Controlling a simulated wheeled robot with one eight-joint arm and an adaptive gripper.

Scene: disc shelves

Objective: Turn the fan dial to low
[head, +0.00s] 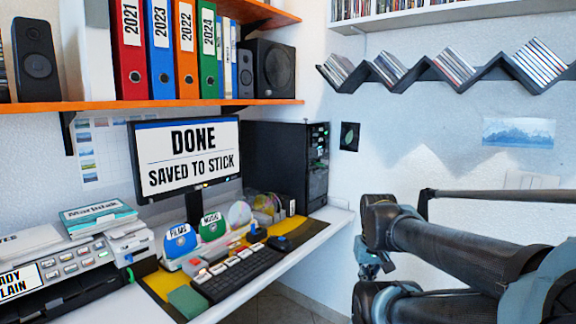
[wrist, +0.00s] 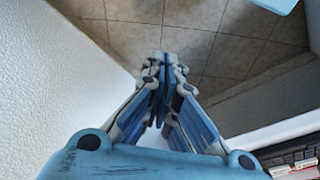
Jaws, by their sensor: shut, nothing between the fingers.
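I cannot make out a fan dial in either view. A black computer tower (head: 285,165) stands at the back right of the desk. Its front panel (head: 317,155) carries small lit details, too small to tell apart. My gripper (wrist: 164,65) points down over the tiled floor in the wrist view, its fingers together with nothing between them. In the head view my gripper (head: 369,268) is small and partly hidden by my arm, right of the desk and apart from the tower.
The desk (head: 325,222) holds a monitor (head: 188,157), a keyboard (head: 240,275), disc holders and a printer (head: 70,275). An orange shelf (head: 180,105) with binders hangs above. A zigzag disc shelf (head: 440,75) is on the right wall. The floor (wrist: 205,45) below my gripper looks clear.

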